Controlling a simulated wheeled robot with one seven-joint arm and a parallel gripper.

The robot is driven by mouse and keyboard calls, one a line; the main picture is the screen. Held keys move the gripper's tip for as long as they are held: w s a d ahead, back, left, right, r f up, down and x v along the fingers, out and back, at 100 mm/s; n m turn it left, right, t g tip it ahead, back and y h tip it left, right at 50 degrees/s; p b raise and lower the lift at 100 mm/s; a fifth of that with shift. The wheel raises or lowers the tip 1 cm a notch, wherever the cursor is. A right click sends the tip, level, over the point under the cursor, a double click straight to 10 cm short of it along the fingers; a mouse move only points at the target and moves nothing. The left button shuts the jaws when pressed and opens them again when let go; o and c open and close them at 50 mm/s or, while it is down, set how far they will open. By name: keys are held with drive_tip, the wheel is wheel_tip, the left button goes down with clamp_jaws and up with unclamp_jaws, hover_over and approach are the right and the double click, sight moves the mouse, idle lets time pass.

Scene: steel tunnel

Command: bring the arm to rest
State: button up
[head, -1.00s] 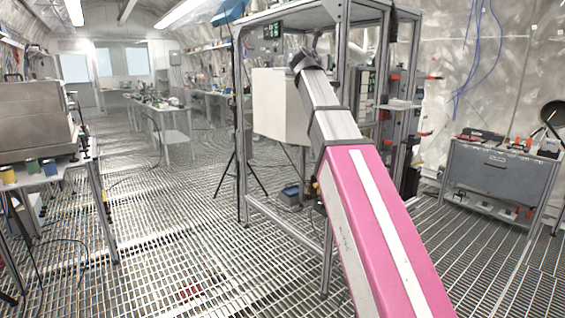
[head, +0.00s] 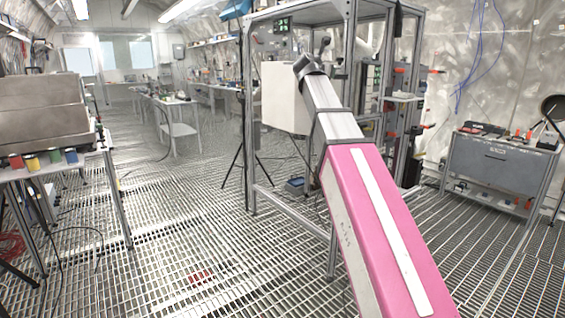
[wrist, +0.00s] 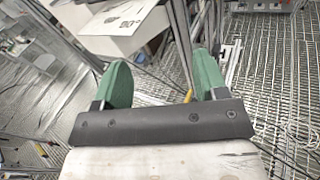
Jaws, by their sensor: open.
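My arm, pink and grey, reaches up and away from the lower right in the head view. My gripper (wrist: 160,88) shows in the wrist view as two green fingers set wide apart on a dark bar. It is open, and nothing is seen between the fingers. In the head view the far end of the arm (head: 318,58) lies in front of the metal frame, and the fingers cannot be made out there.
A workbench (head: 122,195) is at left and a grey cabinet (head: 493,165) at right. The grating floor (head: 170,235) between bench and rack is mostly clear.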

drive_tip(key=s+d+f+m+g+y, duration=0.15)
drive_tip(key=f+m, duration=0.25)
drive_tip(key=f, duration=0.9)
drive_tip(key=s+d+f+m+g+y, duration=0.1)
drive_tip(key=s+f+m+g, duration=0.3)
drive_tip(key=f, duration=0.9)
drive_tip(key=w+d+f+m+g+y, duration=0.15)
drive_tip(key=f+m, duration=0.35)
drive_tip(key=f, duration=0.8)
drive_tip(key=s+f+m+g+y, duration=0.1)
drive_tip(key=s+f+m+g, duration=0.3)
drive_tip(key=s+f+m, duration=0.4)
drive_tip(key=s+f+m+g+y, duration=0.2)
drive_tip(key=s+f+m, duration=0.6)
drive_tip(key=s+f, duration=0.9)
wheel_tip(320, 180, down, 6)
drive_tip(key=shift+f+g, duration=0.1)
drive_tip(key=shift+g, duration=1)
